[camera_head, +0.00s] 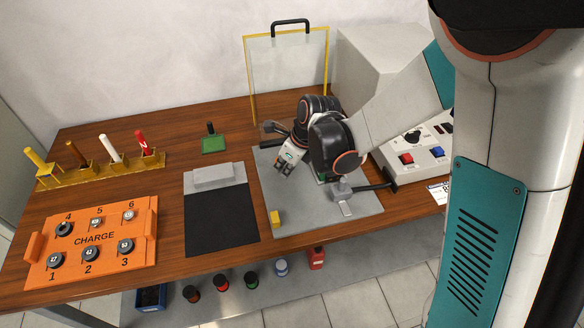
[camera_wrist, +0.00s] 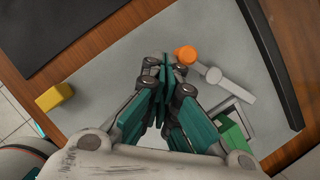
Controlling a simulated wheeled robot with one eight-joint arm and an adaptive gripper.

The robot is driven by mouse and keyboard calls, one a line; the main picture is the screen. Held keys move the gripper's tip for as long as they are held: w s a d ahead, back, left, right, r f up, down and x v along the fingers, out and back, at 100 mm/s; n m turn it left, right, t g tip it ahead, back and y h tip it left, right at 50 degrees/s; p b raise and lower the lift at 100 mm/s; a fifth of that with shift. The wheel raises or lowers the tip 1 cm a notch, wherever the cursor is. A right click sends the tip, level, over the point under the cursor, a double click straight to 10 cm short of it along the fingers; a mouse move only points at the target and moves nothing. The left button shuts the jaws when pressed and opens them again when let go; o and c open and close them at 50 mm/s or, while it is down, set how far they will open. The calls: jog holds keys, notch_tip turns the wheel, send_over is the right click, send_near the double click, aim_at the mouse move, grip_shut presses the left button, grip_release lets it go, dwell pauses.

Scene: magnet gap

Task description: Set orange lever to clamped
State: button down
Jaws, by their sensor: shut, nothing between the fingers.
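The orange knob (camera_wrist: 186,54) of the lever shows in the wrist view, just beyond and to the right of my fingertips. A pale grey bar (camera_wrist: 235,87) with a round pivot runs from near the knob toward the lower right. My gripper (camera_wrist: 163,66) is shut and empty, its fingertips close to the knob; I cannot tell whether they touch it. In the head view my gripper (camera_head: 282,168) is over the grey plate (camera_head: 300,215), and the orange knob is hidden there. A green block (camera_wrist: 232,132) sits beside my fingers, partly covered.
A yellow block (camera_head: 275,218) sits at the plate's front left. A black handle bar (camera_head: 375,187) runs along the plate's right side. A control box (camera_head: 412,158) stands right and a yellow-framed clear panel (camera_head: 287,70) behind. A dark mat (camera_head: 221,220) lies left.

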jog(key=shift+w+a, duration=0.4)
jog(key=shift+a, duration=0.4)
dwell(0.9)
